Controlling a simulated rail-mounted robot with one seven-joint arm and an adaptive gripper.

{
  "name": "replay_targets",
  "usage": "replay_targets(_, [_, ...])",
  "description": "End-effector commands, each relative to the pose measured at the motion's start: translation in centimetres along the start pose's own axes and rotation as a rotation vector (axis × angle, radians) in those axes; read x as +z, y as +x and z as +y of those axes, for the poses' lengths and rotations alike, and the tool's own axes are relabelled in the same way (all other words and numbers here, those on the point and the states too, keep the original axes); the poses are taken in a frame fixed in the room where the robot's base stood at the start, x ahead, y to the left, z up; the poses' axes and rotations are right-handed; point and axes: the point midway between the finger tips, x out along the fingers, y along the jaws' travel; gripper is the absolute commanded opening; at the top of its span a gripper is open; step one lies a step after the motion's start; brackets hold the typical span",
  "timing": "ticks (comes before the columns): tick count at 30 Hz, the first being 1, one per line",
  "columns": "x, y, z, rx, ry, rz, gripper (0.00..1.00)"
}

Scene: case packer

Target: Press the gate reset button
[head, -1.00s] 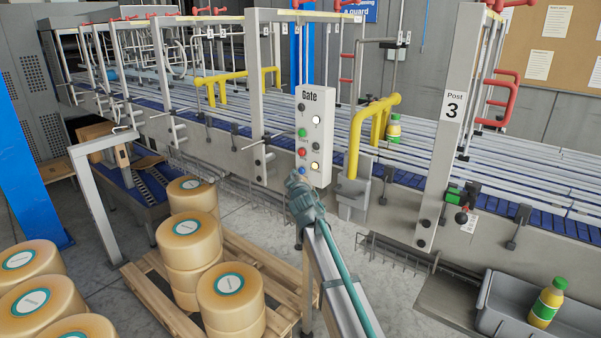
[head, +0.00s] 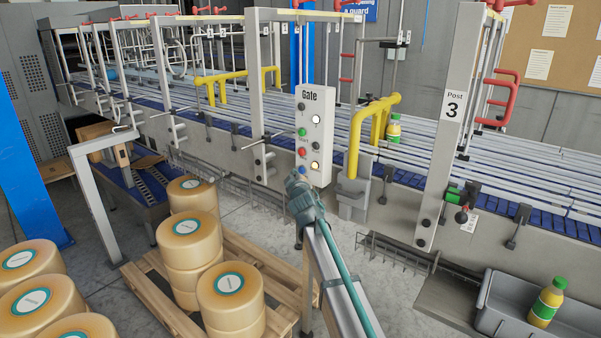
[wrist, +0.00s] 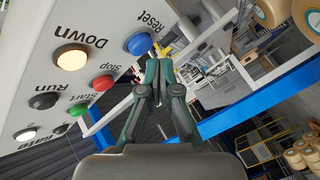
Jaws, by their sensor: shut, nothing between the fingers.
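The Gate panel (head: 324,135) is a pale upright box with several round buttons and lamps, standing in front of the conveyor. The blue reset button (head: 303,169) is low on its face, partly hidden by my gripper in the head view. In the wrist view the blue button (wrist: 138,43) sits beside the word Reset. My gripper (head: 295,178) is shut and empty, its fingertips close to the blue button. In the wrist view the gripper (wrist: 158,62) tips lie just below and right of the button; I cannot tell whether they touch it.
A red Stop button (wrist: 103,83) and a lit Down lamp (wrist: 71,57) are near the blue button. A yellow rail (head: 355,140) is right of the panel. A pallet (head: 262,262) with rolls stands below left.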

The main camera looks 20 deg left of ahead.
Motion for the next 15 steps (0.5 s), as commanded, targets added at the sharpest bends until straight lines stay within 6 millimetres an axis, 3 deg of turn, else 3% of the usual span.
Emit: replay_targets(15, [0.45, 0.59, 0.45, 0.0, -0.001, 0.0, 0.0])
